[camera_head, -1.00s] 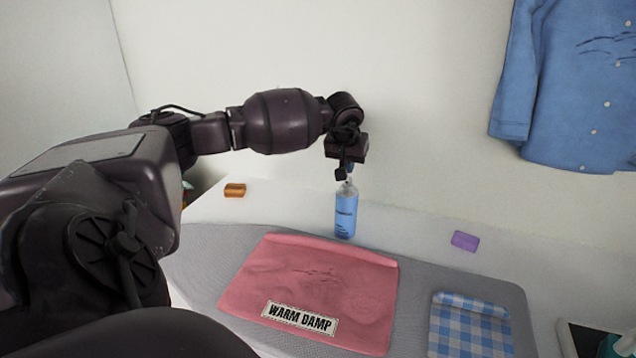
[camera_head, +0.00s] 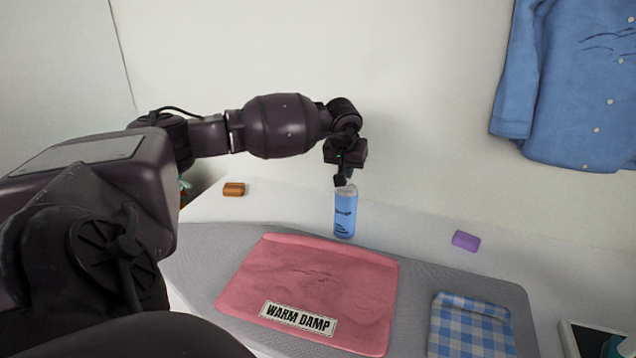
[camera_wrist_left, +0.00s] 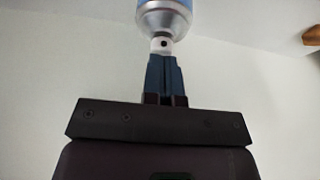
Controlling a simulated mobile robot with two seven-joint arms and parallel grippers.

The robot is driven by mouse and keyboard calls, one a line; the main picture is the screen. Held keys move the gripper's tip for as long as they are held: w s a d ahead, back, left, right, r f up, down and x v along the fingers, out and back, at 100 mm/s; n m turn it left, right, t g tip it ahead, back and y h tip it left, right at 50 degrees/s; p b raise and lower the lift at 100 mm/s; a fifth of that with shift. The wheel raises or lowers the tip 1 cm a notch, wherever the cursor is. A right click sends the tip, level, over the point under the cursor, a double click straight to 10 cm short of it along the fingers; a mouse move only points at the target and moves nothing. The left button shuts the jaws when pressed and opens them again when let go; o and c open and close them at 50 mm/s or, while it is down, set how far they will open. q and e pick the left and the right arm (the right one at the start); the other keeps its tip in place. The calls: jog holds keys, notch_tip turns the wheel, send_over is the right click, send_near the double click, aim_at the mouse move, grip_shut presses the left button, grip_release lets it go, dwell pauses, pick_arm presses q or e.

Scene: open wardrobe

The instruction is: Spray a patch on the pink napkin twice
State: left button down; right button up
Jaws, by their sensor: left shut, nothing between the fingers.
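The pink napkin (camera_head: 330,270) lies flat on the grey ironing board, with wrinkle marks in its middle and a "WARM DAMP" label on its near edge. A blue spray can (camera_head: 345,215) stands upright behind the napkin's back edge. My left gripper (camera_head: 342,180) is right above the can, pointing down at its top. In the left wrist view the shut fingers (camera_wrist_left: 163,66) meet or nearly meet the white nozzle (camera_wrist_left: 162,44) of the can; I cannot tell if they touch. Nothing is between the fingers. My right gripper is not in view.
A blue checked cloth (camera_head: 470,328) lies on the grey board (camera_head: 412,290) to the right. An orange block (camera_head: 234,189) and a purple block (camera_head: 466,241) lie on the white surface behind. A blue shirt (camera_head: 570,90) hangs at the upper right.

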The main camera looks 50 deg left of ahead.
pick_arm(q)
jog(key=shift+f, duration=0.25)
jog(key=shift+r, duration=1.2)
notch_tip(320, 180, up, 6)
jog(key=p, duration=0.1)
jog(key=shift+p, duration=0.3)
dwell(0.7)
